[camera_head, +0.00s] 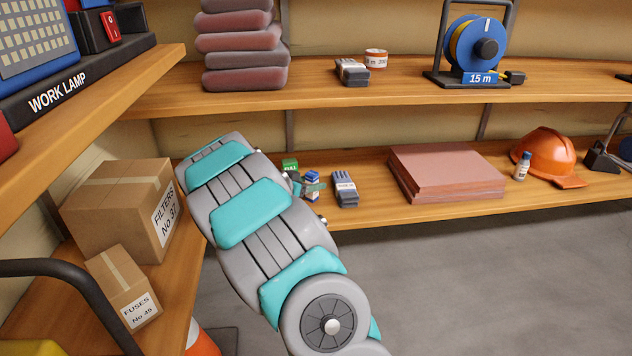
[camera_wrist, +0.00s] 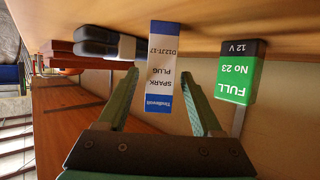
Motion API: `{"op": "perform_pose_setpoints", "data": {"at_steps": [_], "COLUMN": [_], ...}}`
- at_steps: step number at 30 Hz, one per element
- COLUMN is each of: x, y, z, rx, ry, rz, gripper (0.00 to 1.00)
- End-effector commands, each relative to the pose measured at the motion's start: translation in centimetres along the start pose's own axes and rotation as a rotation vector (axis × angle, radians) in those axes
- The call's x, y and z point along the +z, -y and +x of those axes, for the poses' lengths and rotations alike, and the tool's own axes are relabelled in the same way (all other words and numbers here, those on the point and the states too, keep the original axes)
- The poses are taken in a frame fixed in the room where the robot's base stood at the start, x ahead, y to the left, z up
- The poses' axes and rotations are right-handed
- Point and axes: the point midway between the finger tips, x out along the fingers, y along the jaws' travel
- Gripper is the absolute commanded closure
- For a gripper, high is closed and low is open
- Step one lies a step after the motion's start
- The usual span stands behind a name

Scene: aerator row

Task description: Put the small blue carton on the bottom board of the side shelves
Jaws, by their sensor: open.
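The small blue and white carton (camera_head: 313,178) marked SPARK PLUG stands on the lower board of the back shelves. In the wrist view, which looks upside down, the carton (camera_wrist: 160,75) shows between my two fingers. My gripper (camera_wrist: 166,88) is open, with one finger on each side of the carton; I cannot tell whether they touch it. In the head view my gripper (camera_head: 307,187) is small and partly hidden by my arm. The side shelves stand at left; their lower visible board (camera_head: 182,285) holds boxes.
A green and black battery (camera_wrist: 239,75) stands close beside the carton, and a grey pack (camera_head: 345,189) lies on its other side. The side board holds a FILTERS box (camera_head: 115,210) and a FUSES box (camera_head: 122,287). Reddish sheets (camera_head: 445,172) lie farther right.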

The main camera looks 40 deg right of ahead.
Motion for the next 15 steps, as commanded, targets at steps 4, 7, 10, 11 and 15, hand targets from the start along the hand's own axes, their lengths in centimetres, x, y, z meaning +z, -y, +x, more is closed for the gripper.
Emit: {"op": "perform_pose_setpoints", "data": {"at_steps": [4, 7, 10, 11, 15], "x": [-0.2, -0.2, -0.1, -0.1, -0.1], "y": [0.1, 0.1, 0.0, 0.0, -0.1], "z": [-2.1, -3.0, -3.6, -3.7, -3.9], "rx": [-0.003, -0.001, 0.000, 0.000, 0.001], "ry": [0.000, -0.002, -0.001, -0.001, -0.001], "rz": [0.003, 0.002, 0.001, 0.001, 0.001], "gripper": [0.33, 0.33, 0.33, 0.33, 0.33]}}
